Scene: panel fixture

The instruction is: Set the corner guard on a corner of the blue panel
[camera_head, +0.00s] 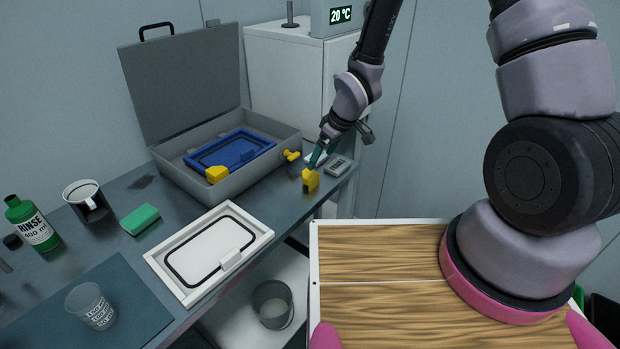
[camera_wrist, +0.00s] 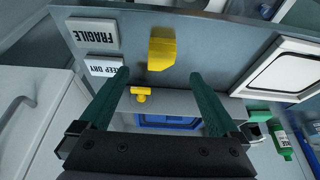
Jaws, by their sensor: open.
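A yellow corner guard (camera_head: 310,181) sits on the grey bench near its right end; it also shows in the wrist view (camera_wrist: 161,50), just beyond the fingertips. My gripper (camera_head: 315,160) is over it with dark green fingers apart and nothing between them; the fingers also show in the wrist view (camera_wrist: 158,74). The blue panel (camera_head: 232,150) lies in the open grey case, partly visible in the wrist view (camera_wrist: 167,122). A yellow piece (camera_head: 216,174) is at the panel's near-left corner. Another yellow piece (camera_head: 291,156) is at the case's right side.
The open case (camera_head: 205,195) stands at the back of the bench. A white framed panel (camera_head: 211,250), green sponge (camera_head: 140,220), mug (camera_head: 88,200) and rinse bottle (camera_head: 30,223) are left of the guard. Blocks marked FRAGILE (camera_wrist: 94,36) and KEEP DRY (camera_wrist: 104,66) lie close beside it.

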